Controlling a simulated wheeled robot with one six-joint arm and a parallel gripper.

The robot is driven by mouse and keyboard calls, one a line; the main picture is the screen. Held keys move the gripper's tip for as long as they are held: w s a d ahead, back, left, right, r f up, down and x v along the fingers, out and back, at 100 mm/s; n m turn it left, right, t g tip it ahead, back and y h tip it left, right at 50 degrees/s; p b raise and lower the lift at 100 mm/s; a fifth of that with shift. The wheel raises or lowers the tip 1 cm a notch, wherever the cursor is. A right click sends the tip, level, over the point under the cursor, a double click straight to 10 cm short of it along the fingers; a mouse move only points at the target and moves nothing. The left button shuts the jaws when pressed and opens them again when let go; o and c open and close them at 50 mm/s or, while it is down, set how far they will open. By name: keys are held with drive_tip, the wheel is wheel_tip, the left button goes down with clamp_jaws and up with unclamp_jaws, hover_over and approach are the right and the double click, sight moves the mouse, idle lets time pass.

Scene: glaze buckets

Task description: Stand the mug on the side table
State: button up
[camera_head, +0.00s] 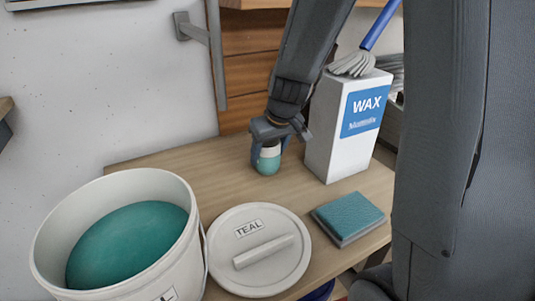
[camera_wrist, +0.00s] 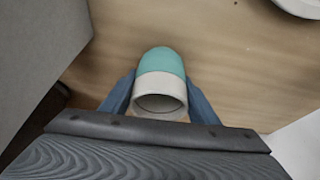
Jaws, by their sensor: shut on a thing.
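The mug (camera_head: 269,161), teal below and white above, is held in my gripper (camera_head: 268,148) over the back part of the wooden table (camera_head: 215,190). In the wrist view the mug (camera_wrist: 161,62) sits between the two blue fingers (camera_wrist: 160,104), its white rim towards the camera and its teal end towards the wood. It looks roughly upright in the head view. I cannot tell whether its base touches the table. No handle shows.
A white WAX box (camera_head: 335,135) with a brush (camera_head: 353,64) on top stands close right of the gripper. A bucket of teal glaze (camera_head: 120,240), its TEAL lid (camera_head: 259,249) and a teal sponge-like block (camera_head: 349,217) are nearer the front. Bare wood lies left of the mug.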

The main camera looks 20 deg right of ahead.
drive_tip(key=shift+f, duration=0.25)
drive_tip(key=o, duration=1.4)
drive_tip(key=shift+r, duration=0.2)
drive_tip(key=shift+s+r, duration=0.1)
drive_tip(key=shift+r, duration=0.25)
drive_tip(key=v, duration=1.1)
drive_tip(key=shift+s+d, duration=0.1)
drive_tip(key=shift+s, duration=0.05)
